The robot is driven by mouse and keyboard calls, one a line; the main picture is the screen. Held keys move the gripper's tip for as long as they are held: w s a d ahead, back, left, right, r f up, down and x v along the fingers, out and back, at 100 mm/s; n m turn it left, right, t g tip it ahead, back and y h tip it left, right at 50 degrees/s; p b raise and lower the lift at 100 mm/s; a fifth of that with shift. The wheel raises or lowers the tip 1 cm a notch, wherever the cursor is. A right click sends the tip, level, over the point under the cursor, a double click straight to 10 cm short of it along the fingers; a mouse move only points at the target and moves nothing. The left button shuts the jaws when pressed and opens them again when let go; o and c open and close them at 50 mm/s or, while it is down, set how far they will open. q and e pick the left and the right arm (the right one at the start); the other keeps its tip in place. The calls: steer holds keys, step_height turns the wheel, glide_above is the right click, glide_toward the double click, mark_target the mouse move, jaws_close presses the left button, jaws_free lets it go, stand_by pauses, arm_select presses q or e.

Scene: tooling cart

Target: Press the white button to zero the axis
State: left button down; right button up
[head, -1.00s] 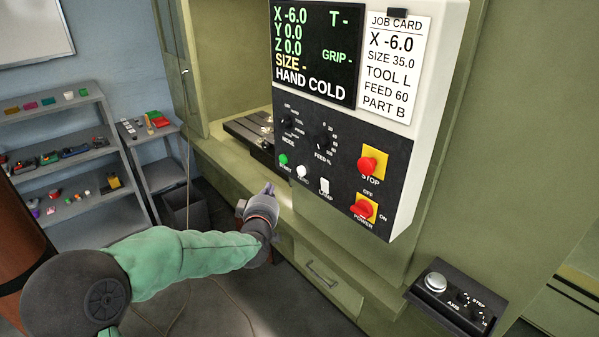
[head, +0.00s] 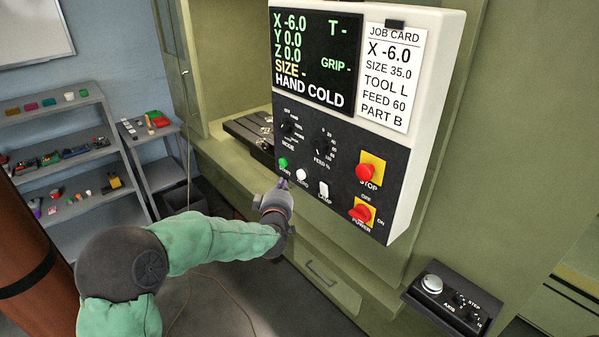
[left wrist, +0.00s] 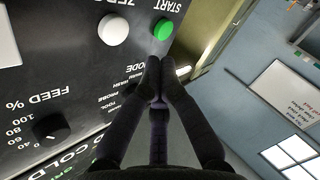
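The white round ZERO button (head: 302,174) sits on the black lower panel of the control box, between the green START button (head: 283,163) and the white LAMP switch (head: 323,190). It also shows in the left wrist view (left wrist: 113,29), left of the green button (left wrist: 163,29). My left gripper (head: 282,183) is just below and left of the ZERO button in the head view. Its fingertips (left wrist: 154,74) are together and hold nothing that I can see. Whether they touch the panel I cannot tell. My right gripper is not in view.
The red STOP button (head: 365,172) and red POWER switch (head: 361,212) are at the panel's right. The display (head: 318,50) reads X -6.0, and the job card (head: 394,75) hangs beside it. A small axis/step box (head: 452,300) juts out at lower right.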

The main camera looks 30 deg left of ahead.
mark_target(301, 175)
arm_select(q)
steer(key=shift+w+d, duration=0.4)
steer(key=shift+w, duration=0.45)
steer(key=shift+w+d, duration=0.35)
steer(key=shift+w, duration=0.5)
steer(key=shift+w, duration=0.15)
steer(key=shift+w+d, duration=0.15)
steer(key=shift+w, duration=0.1)
steer(key=shift+w+d, duration=0.1)
steer(key=shift+w, duration=0.15)
stand_by(0.7)
steer(key=shift+w+d+r, duration=0.1)
steer(key=shift+w+r, duration=0.15)
stand_by(1.1)
steer(key=shift+s+b, duration=0.1)
steer(key=shift+b, duration=0.3)
steer(key=shift+s+a+f+b, duration=0.25)
steer(key=shift+s+b, duration=0.1)
steer(key=shift+s, duration=0.2)
